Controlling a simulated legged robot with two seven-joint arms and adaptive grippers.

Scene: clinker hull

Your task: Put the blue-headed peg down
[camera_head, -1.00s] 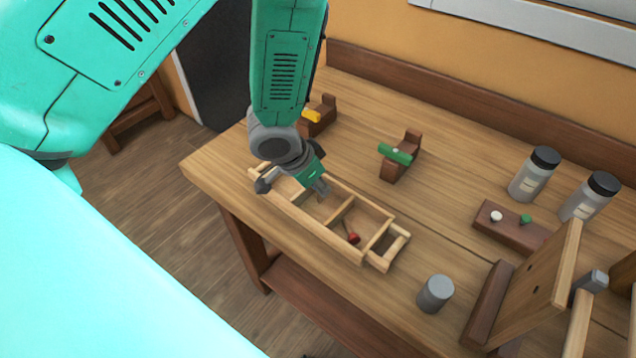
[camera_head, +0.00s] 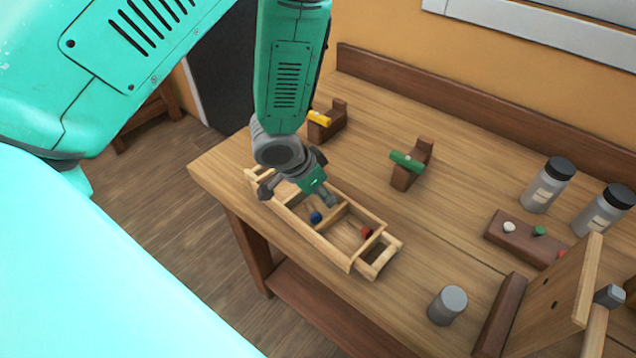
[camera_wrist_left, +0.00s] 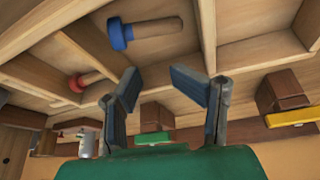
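The blue-headed peg (camera_head: 316,217) lies in a middle compartment of the wooden tray (camera_head: 335,262). In the left wrist view the blue-headed peg (camera_wrist_left: 152,29) lies on its side, clear of both fingers. My left gripper (camera_head: 298,196) is over the tray, beside the peg. In the left wrist view my left gripper (camera_wrist_left: 160,86) has its fingers apart with nothing between them. My right gripper is not in view.
A red-headed peg (camera_head: 366,232) lies in another tray compartment. Behind the tray stand wooden holders with a yellow piece (camera_head: 320,118) and a green piece (camera_head: 407,161). A grey cylinder (camera_head: 447,305), bottles (camera_head: 548,186) and an upright board (camera_head: 560,300) stand to the right.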

